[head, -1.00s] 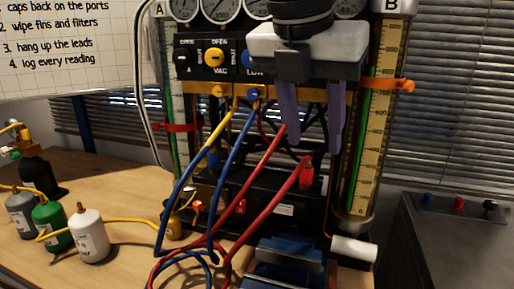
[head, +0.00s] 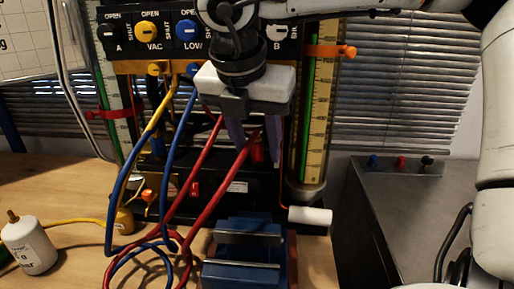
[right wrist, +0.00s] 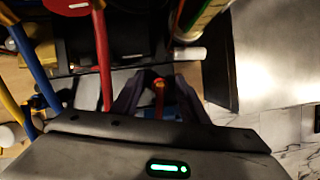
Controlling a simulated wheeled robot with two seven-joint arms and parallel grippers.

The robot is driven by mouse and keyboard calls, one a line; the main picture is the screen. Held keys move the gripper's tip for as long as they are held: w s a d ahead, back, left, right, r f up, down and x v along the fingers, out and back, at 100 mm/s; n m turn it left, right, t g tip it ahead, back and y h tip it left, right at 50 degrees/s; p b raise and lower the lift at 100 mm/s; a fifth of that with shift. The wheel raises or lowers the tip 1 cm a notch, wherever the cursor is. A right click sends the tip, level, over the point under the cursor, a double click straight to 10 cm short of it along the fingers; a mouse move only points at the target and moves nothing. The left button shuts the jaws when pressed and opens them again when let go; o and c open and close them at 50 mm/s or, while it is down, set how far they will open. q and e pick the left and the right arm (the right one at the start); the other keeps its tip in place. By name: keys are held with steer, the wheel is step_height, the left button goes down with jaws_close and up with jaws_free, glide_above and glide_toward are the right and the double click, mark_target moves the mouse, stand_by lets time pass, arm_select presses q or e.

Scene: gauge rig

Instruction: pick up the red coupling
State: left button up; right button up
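The red coupling (head: 258,150) stands upright in front of the black case of the gauge rig, by the upper end of a red hose. It is partly hidden by the fingers of my right gripper. My right gripper (head: 255,148) points down from above, with its two purple fingers apart on either side of the coupling in the picture. In the right wrist view a small red-orange piece (right wrist: 159,93), likely the coupling, shows between the open fingers. I cannot tell whether either finger touches it. My left gripper is not in view.
A blue vise (head: 243,262) stands in front of the rig. Red, blue and yellow hoses (head: 170,150) hang to the left. A glass tube (head: 318,110) and a white cylinder (head: 310,215) are to the right. A grey cabinet (head: 400,205) stands further right.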

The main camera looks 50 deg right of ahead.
jaws_close()
